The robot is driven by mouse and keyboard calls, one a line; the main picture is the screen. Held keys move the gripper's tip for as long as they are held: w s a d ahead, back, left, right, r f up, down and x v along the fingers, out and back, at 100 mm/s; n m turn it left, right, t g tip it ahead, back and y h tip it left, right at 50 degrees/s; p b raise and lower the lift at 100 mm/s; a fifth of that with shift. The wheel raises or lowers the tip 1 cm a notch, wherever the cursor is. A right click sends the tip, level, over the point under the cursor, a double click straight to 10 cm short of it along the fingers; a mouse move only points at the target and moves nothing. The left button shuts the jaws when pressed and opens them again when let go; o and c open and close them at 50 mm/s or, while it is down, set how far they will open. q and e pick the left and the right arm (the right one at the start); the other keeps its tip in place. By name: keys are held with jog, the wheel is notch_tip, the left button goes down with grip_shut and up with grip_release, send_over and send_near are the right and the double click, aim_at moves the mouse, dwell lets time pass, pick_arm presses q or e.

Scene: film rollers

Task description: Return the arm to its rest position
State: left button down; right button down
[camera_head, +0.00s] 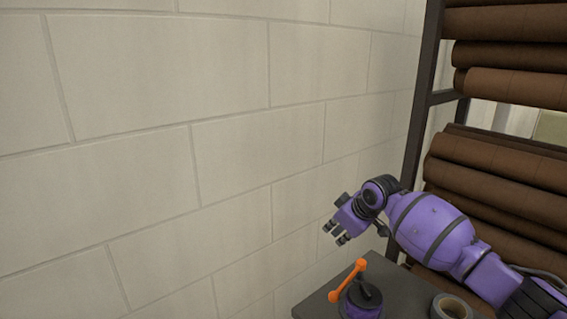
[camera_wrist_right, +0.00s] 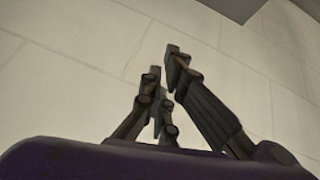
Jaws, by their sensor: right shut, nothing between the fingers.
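My right arm, purple with black bands, reaches in from the lower right in the head view. Its gripper (camera_head: 342,238) points left toward the wall, above the dark table and apart from everything. In the right wrist view the dark fingers (camera_wrist_right: 166,78) of this gripper stand close together at the tips, shut with nothing between them. The pale block wall fills the background behind them. My left gripper does not show in either view.
A dark table (camera_head: 314,306) below holds a purple and black device with an orange handle (camera_head: 347,281) and a grey tape roll (camera_head: 452,307). A rack (camera_head: 418,125) with several brown rolls (camera_head: 500,165) stands at the right. The block wall (camera_head: 150,150) fills the left.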

jog(key=s+a+f+m+t+y, duration=0.1)
jog(key=s+a+f+t, duration=0.1)
jog(key=s+a+f, duration=0.3)
jog(key=s+a+f+m+t+y, duration=0.1)
jog(key=s+a+f+t, duration=0.2)
jog(key=s+f, duration=0.35)
jog(key=s+d+f+m+h, duration=0.1)
jog(key=s+f, duration=0.5)
jog(key=s, duration=0.6)
jog(key=s+d+f+m+g+h, duration=0.1)
jog(key=s+d+f, duration=0.4)
jog(key=s, duration=0.7)
jog(key=s+d+f+m+g+h, duration=0.1)
jog(key=s+d+f+m+h, duration=0.1)
jog(key=s+f+m, duration=0.3)
jog(key=s+d+f, duration=0.1)
jog(key=s+f, duration=0.3)
jog(key=s, duration=0.3)
jog(key=shift+s+d+h, duration=0.2)
jog(key=shift+s+h, duration=0.1)
